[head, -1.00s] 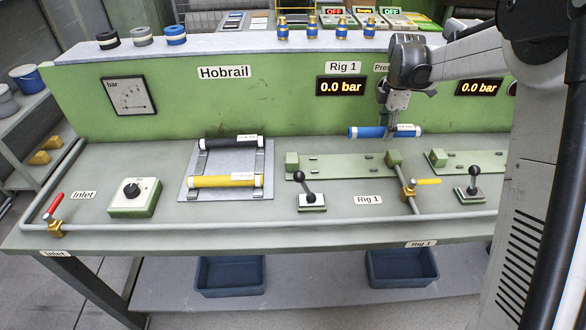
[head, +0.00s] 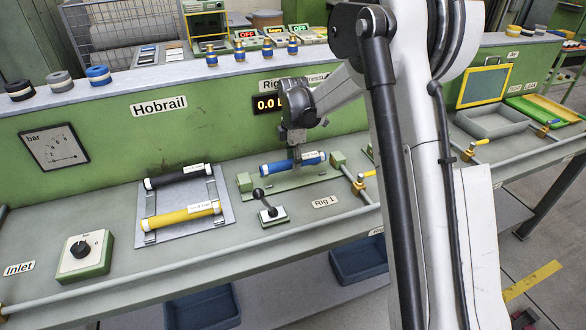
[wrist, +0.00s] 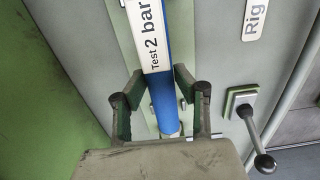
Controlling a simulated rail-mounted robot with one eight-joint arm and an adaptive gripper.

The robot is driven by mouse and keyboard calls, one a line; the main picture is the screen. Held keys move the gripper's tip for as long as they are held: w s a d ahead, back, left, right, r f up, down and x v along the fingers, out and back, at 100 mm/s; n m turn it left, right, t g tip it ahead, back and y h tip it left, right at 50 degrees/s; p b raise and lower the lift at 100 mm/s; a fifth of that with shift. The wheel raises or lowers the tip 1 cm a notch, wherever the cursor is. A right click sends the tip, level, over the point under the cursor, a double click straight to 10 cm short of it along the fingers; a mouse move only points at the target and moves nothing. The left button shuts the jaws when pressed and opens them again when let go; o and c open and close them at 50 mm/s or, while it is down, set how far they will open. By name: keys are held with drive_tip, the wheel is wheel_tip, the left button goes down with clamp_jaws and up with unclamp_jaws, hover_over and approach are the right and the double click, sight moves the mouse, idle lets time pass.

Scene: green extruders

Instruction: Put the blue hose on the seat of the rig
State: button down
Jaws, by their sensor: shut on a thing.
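The blue hose (head: 282,167), with white ends and a white label, lies between the fingers of my gripper (head: 297,157). In the wrist view the hose (wrist: 166,103) runs between both fingers of my gripper (wrist: 160,86), and its label reads "Test 2 bar". My gripper is shut on it. The seat of Rig 1 is a green plate (head: 302,182) with a block (head: 244,182) at the left and a block (head: 337,159) at the right. The hose is over the plate, roughly in line between these blocks. I cannot tell whether it touches the plate.
A black hose (head: 176,177) and a yellow hose (head: 182,216) lie on a grey rack left of the rig. A black-knobbed lever (head: 268,208) stands in front of the plate. The green back panel (head: 205,135) rises close behind.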

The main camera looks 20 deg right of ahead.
drive_tip(key=shift+f, duration=1.55)
drive_tip(key=shift+f, duration=0.15)
drive_tip(key=c, duration=1.3)
unclamp_jaws()
